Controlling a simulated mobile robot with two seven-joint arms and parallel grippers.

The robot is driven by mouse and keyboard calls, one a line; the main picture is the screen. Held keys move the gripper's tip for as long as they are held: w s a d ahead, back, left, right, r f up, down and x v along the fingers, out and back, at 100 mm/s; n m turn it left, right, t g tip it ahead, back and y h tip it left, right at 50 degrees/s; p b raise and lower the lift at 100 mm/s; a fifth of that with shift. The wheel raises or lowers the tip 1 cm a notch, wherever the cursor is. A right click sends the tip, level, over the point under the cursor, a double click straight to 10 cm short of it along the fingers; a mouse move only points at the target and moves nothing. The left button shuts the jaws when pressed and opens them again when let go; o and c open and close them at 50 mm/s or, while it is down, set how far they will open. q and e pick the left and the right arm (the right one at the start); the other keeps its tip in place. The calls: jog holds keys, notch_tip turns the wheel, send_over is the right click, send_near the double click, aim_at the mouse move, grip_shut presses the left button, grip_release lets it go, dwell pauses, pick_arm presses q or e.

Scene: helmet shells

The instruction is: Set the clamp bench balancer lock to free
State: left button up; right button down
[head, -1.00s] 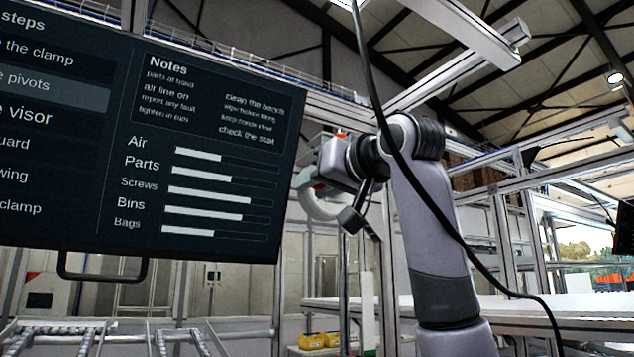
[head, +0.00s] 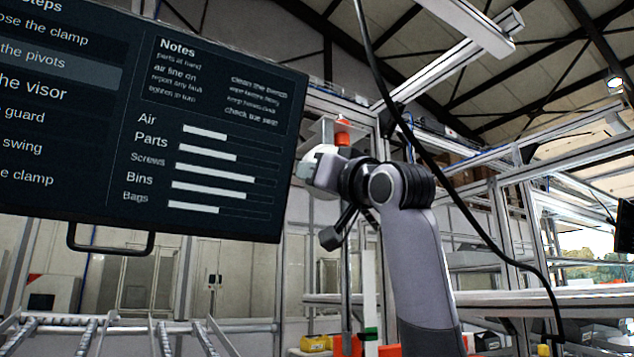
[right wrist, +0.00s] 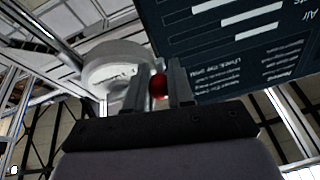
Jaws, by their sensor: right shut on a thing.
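My right gripper (right wrist: 160,82) has its two fingers on either side of a small red knob (right wrist: 158,86), shut on it. The knob sits beside a pale round housing (right wrist: 112,66), which looks like the balancer. In the head view my right gripper (head: 322,174) is at the screen's right edge, and a pale part of the housing (head: 318,155) shows there. The red knob cannot be made out for sure in that view. No lock marking can be read, so its setting cannot be told. My left gripper is out of view.
A large dark screen (head: 215,125) hangs close to the left of my right gripper. An orange-red thing (head: 343,132) shows above the wrist. Metal frames stand behind.

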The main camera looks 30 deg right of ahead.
jog(key=shift+w+f+t+b, duration=0.25)
jog(key=shift+f+t+b, duration=0.05)
jog(key=shift+t, duration=0.35)
jog(key=shift+w+f+t+b, duration=0.2)
jog(key=shift+f+t+b, duration=0.1)
jog(key=shift+t, duration=0.35)
jog(key=c, duration=1)
grip_release()
jog(key=shift+s+r, duration=0.1)
jog(key=shift+r, duration=0.05)
